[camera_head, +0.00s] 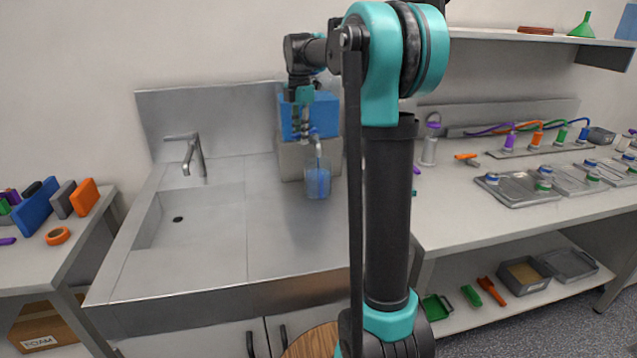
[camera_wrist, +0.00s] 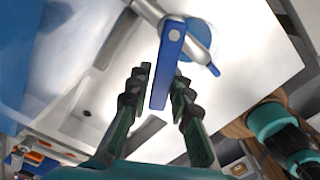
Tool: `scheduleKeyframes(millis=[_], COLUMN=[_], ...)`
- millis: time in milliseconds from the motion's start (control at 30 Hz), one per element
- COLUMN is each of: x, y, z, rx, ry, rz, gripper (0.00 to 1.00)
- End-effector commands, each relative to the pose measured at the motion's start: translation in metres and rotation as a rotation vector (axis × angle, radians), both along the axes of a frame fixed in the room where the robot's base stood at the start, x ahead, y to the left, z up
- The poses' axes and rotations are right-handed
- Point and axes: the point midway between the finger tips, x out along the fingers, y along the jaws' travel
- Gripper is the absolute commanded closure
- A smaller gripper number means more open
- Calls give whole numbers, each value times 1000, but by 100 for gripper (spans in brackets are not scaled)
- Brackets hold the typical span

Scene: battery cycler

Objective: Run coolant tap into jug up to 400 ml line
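The coolant tap (camera_head: 318,147) has a grey spout coming off the front of the blue-and-grey dispenser (camera_head: 323,112). The clear bluish jug (camera_head: 317,183) stands upright on the steel counter under the spout. Its liquid level and 400 ml line are too small to read. My gripper (camera_head: 304,135) is in front of the dispenser, above the jug. In the wrist view the tap's blue lever (camera_wrist: 169,62) lies between the fingers of my gripper (camera_wrist: 160,88), with small gaps at its sides. The jug's round top (camera_wrist: 199,27) shows partly behind the spout.
A sink (camera_head: 190,225) with its own faucet (camera_head: 190,152) lies to the left. Open steel counter lies in front of the jug. The right bench holds metal trays (camera_head: 518,188) and coloured connectors. A left table holds coloured blocks and an orange tape roll (camera_head: 58,236).

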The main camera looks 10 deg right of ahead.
Motion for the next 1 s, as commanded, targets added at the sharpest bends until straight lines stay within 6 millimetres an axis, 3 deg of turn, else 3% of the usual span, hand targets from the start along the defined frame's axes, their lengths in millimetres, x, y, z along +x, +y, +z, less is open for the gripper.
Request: scheduleKeyframes(millis=[433, 1000], x=[22, 28], y=[5, 5], z=[0, 0], rx=[0, 0], ry=[0, -1], rz=[-441, -468], gripper=[80, 80])
